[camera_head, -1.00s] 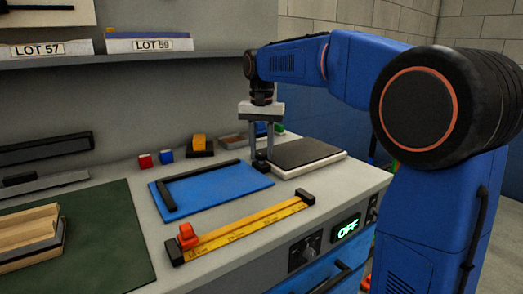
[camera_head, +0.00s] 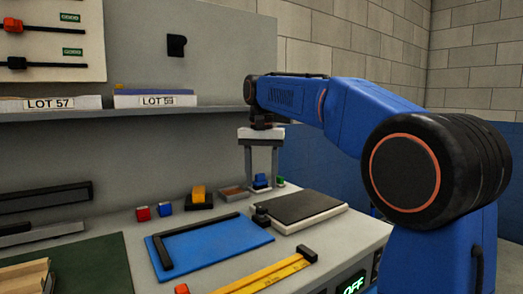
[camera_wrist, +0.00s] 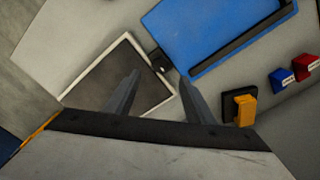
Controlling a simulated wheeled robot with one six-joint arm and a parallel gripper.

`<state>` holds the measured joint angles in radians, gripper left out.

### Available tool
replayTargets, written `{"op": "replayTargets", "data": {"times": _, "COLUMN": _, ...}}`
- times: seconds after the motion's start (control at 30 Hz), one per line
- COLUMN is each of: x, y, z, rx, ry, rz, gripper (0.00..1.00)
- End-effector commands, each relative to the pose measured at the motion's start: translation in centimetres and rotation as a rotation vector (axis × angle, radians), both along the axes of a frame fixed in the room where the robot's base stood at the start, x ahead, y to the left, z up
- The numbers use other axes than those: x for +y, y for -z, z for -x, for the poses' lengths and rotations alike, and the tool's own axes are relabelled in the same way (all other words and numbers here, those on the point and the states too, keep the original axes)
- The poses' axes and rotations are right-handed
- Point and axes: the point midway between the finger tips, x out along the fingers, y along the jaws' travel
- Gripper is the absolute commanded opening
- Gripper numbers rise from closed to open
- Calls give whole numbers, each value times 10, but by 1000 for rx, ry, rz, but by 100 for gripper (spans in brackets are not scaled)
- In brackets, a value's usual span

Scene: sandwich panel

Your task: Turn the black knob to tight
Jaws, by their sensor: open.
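A small black knob (camera_head: 260,216) stands at the left corner of the dark-topped white panel (camera_head: 321,212). In the wrist view the knob (camera_wrist: 158,60) lies between the panel and the blue mat, just beyond the fingertips, with a small pale mark on it. I cannot read any label for tight. My gripper (camera_head: 262,187) points down, open and empty, above the knob and apart from it. In the wrist view its two fingers (camera_wrist: 158,75) show with a clear gap between them.
A blue mat (camera_head: 235,246) with a black angle bar lies left of the panel. A yellow ruler (camera_head: 275,274) lies in front. Red (camera_head: 143,213) and blue (camera_head: 165,209) blocks and a yellow block (camera_head: 198,194) stand behind. A lit OFF display (camera_head: 351,284) is at the front.

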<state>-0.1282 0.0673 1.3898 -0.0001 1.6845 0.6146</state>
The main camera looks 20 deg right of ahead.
Motion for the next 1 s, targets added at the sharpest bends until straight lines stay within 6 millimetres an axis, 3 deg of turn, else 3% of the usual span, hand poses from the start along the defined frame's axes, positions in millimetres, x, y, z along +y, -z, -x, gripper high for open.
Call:
{"op": "replayTargets", "data": {"times": 0.2, "x": 0, "y": -44, "z": -1, "rx": -3, "ry": 0, "rz": -1, "gripper": 49}}
{"op": "replayTargets", "data": {"times": 0.4, "x": 0, "y": -75, "z": -1, "rx": -4, "ry": 0, "rz": 0, "gripper": 49}}
{"op": "replayTargets", "data": {"times": 0.63, "x": 0, "y": -89, "z": 0, "rx": -2, "ry": 0, "rz": 0, "gripper": 49}}
{"op": "replayTargets", "data": {"times": 1.0, "x": 0, "y": -90, "z": 0, "rx": -1, "ry": 0, "rz": 0, "gripper": 49}}
